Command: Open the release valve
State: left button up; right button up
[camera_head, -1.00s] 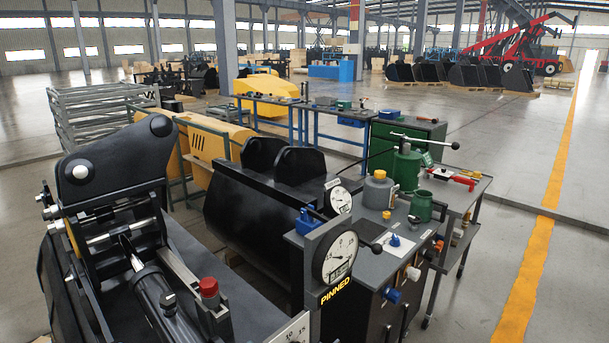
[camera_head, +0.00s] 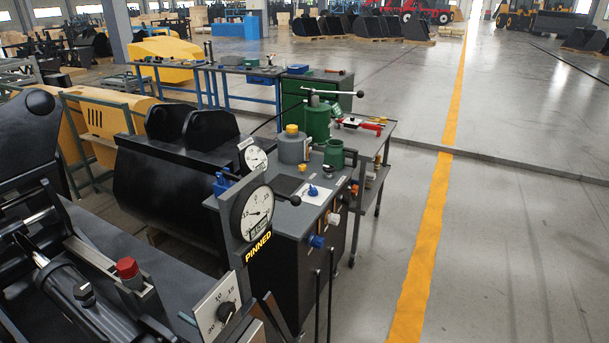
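Neither of my grippers is in view. No part is labelled as the release valve, and I cannot tell which one it is. A blue knob (camera_head: 313,191) sits on a white plate on top of the grey cabinet (camera_head: 283,212). A green pump (camera_head: 317,120) with a long lever (camera_head: 335,92) stands behind. A large round gauge (camera_head: 257,213) above a "PINNED" label stands at the cabinet's left edge.
A black knob (camera_head: 226,311) on a numbered plate and a red cap (camera_head: 127,268) are on the dark machine at lower left. A grey canister (camera_head: 292,148) and green pot (camera_head: 335,154) stand on the cabinet. Open floor (camera_head: 510,250) lies right, with a yellow line (camera_head: 430,215).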

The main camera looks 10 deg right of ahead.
aim_at(331, 169)
jog(key=i+l+z, duration=0.2)
jog(key=i+l, duration=0.55)
jog(key=l, duration=0.15)
jog(key=i+l+z, duration=0.25)
jog(key=i+l, duration=0.5)
jog(key=i+l+z, duration=0.2)
jog(key=i+l, duration=0.45)
jog(key=i, duration=0.2)
